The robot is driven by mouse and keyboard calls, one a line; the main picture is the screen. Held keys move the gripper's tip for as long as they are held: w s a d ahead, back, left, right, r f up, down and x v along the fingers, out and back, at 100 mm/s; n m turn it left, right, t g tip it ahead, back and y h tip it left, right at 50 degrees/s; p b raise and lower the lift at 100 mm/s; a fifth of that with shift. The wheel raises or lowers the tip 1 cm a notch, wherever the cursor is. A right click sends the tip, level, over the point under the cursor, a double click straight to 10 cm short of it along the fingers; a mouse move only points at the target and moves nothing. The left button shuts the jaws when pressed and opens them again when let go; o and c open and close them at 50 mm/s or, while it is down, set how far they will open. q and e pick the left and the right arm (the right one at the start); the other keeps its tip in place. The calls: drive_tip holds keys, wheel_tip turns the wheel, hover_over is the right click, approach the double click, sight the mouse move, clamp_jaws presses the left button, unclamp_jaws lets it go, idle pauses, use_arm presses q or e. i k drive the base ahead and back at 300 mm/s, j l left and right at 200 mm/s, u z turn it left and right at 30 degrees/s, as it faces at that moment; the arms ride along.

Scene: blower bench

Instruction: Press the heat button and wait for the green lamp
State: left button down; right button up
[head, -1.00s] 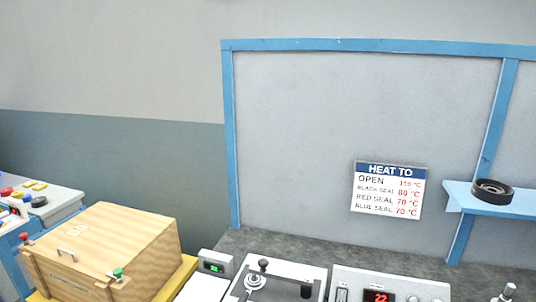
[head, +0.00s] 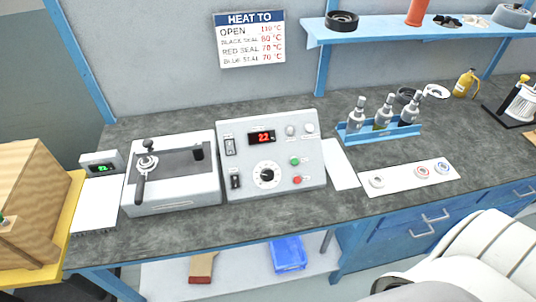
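The control box (head: 245,197) stands on the bench in the middle of the head view. Its red display (head: 262,137) reads 22. A green button (head: 294,160) sits above a red button (head: 297,180) on its right side. Two round pale caps (head: 299,129) at the upper right show no green light; I cannot tell which is the lamp. A black dial (head: 266,174) and two black switches (head: 232,163) are also on the panel. Any button lettering is too small to read. Neither gripper is in view.
Left of the box are a press-like unit (head: 170,195) with a lever, a small green-display meter (head: 101,167) and a wooden crate (head: 30,190). Right are a blue bottle rack (head: 380,133) and a white strip (head: 400,181) with rings. A "HEAT TO" sign (head: 249,40) hangs behind.

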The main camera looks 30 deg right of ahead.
sight(294, 161)
drive_tip(key=i+l+z, duration=0.1)
drive_tip(key=z, duration=0.95)
drive_tip(key=l, duration=0.1)
